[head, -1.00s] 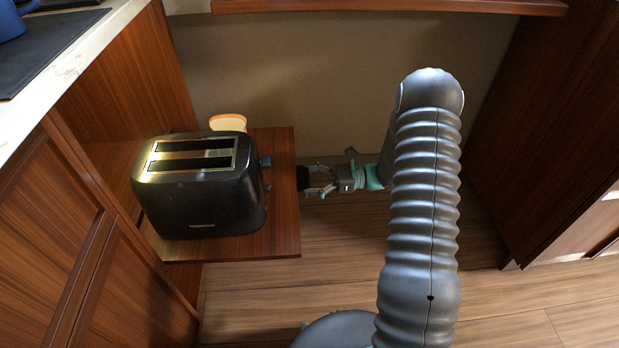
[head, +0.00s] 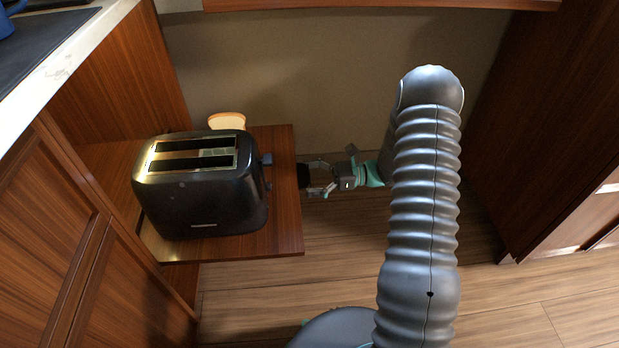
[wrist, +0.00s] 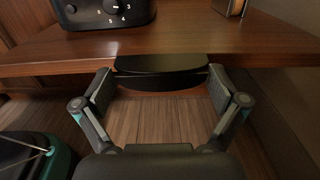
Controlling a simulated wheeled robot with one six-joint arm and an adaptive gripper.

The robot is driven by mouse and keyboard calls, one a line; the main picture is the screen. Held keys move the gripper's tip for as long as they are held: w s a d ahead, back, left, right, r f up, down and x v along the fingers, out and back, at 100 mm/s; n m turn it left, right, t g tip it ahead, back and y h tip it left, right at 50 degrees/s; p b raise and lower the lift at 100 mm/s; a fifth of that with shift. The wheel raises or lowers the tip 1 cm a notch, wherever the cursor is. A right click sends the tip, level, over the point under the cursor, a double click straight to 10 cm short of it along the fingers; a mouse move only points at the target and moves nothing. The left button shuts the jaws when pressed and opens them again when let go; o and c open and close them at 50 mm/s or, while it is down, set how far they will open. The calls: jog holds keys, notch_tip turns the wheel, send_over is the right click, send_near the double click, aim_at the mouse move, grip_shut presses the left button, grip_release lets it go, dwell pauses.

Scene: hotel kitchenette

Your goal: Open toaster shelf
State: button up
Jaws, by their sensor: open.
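The wooden toaster shelf (head: 285,230) sticks out of the cabinet at the left in the head view. A black toaster (head: 200,205) with two slots stands on it. A black handle (head: 304,176) is on the shelf's outer edge; in the wrist view the handle (wrist: 160,66) is at the centre, under the shelf board (wrist: 200,38). My gripper (head: 318,178) is at this edge. Its fingers are spread, one on each side of the handle in the wrist view (wrist: 162,88). Whether the fingertips touch the handle's ends, I cannot tell.
A slice of bread (head: 227,121) is on the shelf behind the toaster. A pale countertop (head: 75,55) is above at the left, and a wooden cabinet (head: 545,130) stands at the right. The floor (head: 500,300) in front is clear.

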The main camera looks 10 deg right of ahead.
jog(key=shift+d, duration=0.1)
jog(key=d, duration=1.1)
jog(key=shift+s+d, duration=0.4)
jog(key=s+f+n+g+h, duration=0.4)
jog(key=s+n+h, duration=0.25)
jog(key=s, duration=0.35)
jog(key=s+a+r+n+t+h, duration=0.2)
jog(key=s+r+n+h, duration=0.1)
jog(key=r, duration=0.6)
jog(key=s+a+r+n+t+h, duration=0.2)
jog(key=s+r+n+t+h, duration=0.1)
jog(key=s+r, duration=0.5)
jog(key=s+a+r+n+t+h, duration=0.2)
jog(key=s+r+n+h, duration=0.3)
jog(key=r, duration=0.6)
jog(key=shift+s+a+r+n+t+p, duration=0.3)
jog(key=shift+a+r+n+t+p, duration=0.1)
jog(key=shift+n+t, duration=0.3)
